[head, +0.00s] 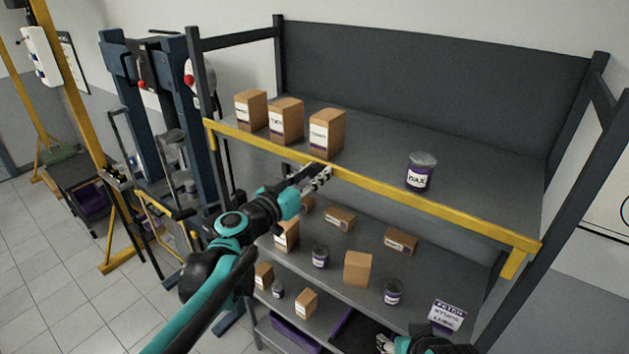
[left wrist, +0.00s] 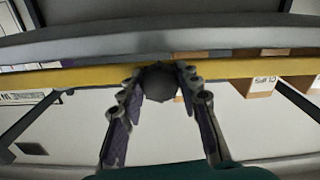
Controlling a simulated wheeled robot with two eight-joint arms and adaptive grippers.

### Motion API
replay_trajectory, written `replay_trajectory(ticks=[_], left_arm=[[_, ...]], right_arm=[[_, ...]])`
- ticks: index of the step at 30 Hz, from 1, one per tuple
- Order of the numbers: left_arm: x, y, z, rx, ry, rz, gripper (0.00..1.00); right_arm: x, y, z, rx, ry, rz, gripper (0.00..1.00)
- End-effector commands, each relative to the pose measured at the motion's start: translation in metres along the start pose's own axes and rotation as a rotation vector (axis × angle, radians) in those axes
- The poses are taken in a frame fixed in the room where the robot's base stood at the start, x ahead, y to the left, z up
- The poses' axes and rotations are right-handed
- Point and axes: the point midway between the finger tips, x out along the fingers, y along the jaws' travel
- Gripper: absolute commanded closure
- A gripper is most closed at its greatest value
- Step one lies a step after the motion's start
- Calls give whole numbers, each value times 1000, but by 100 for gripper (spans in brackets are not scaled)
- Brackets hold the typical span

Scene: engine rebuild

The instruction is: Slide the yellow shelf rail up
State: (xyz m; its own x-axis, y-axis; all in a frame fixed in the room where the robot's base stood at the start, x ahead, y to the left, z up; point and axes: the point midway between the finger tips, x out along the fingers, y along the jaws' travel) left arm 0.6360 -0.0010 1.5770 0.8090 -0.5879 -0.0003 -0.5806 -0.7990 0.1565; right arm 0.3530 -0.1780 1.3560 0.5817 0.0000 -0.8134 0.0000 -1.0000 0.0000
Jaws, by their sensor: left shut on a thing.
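The yellow shelf rail (head: 440,208) runs along the front edge of the rack's top shelf, with short ends bent down at both sides. My left gripper (head: 322,173) is at the rail, left of its middle, and is shut on it. In the left wrist view, the yellow rail (left wrist: 85,74) crosses behind the fingers of my left gripper (left wrist: 160,80), and a dark rounded part shows between the fingertips. My right gripper (head: 386,345) shows only partly at the bottom edge, below the rail; its jaws are too small and cut off to read.
Three cardboard boxes (head: 286,121) and a purple WAX can (head: 421,172) stand on the top shelf (head: 480,180). Lower shelves hold more boxes and cans, with a FETCH sign (head: 447,316) at the right. A blue press frame (head: 190,130) stands left of the rack.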

Motion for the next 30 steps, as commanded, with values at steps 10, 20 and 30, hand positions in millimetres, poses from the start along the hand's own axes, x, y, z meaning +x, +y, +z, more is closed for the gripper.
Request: replay_trajectory(ticks=[10,20,30], left_arm=[[0,1,-14,-3,3,-1,100],[0,2,-13,-1,1,-1,45],[-38,1,-12,-1,1,-3,45]], right_arm=[[-5,0,-4,0,0,0,45],[-5,0,-4,0,0,0,45],[-5,0,-4,0,0,0,45]])
